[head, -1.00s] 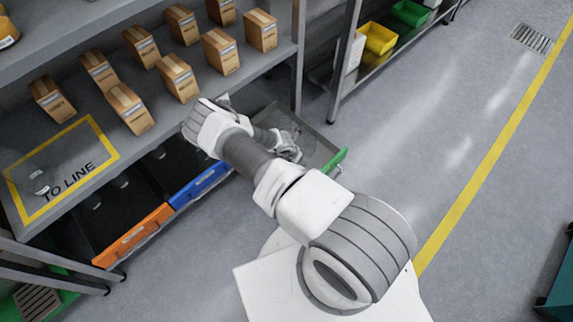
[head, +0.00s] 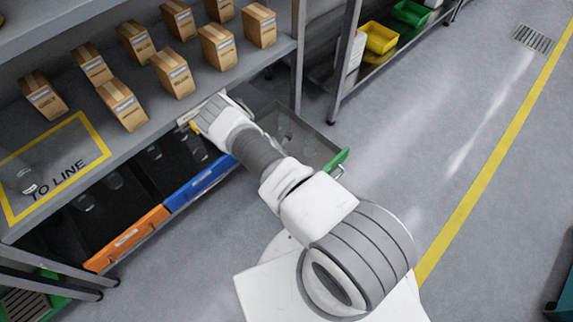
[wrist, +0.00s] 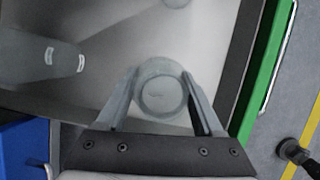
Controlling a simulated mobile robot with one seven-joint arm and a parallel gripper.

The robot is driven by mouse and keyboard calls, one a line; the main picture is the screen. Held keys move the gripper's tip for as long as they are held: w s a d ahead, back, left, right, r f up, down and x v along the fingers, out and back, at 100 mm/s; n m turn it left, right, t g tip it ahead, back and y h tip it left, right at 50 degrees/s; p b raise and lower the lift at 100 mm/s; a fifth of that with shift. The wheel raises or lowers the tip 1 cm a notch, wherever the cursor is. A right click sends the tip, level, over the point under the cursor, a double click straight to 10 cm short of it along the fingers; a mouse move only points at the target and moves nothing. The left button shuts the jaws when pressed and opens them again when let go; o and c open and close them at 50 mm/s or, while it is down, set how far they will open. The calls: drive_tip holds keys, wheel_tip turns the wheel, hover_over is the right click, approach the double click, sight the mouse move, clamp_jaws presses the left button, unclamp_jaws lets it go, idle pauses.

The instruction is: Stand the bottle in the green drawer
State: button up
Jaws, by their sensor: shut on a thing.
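The bottle (wrist: 161,96) is clear and round, seen from above in the wrist view. My gripper (wrist: 160,76) is shut on it, one finger on each side. The bottle looks upright over the grey floor of the green drawer (wrist: 262,75); I cannot tell whether its base touches. In the head view the green drawer (head: 337,160) is pulled out at the right end of the drawer row. My arm hides my gripper and the held bottle there.
Another clear bottle (wrist: 176,3) shows at the top of the wrist view, and a glassy shape (wrist: 65,58) at left. The blue drawer (head: 200,182) and orange drawer (head: 140,236) adjoin at left. The shelf (head: 225,78) with boxes is above.

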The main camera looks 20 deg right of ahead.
drive_tip(key=o, duration=1.3)
drive_tip(key=shift+f, duration=0.1)
drive_tip(key=shift+o, duration=0.2)
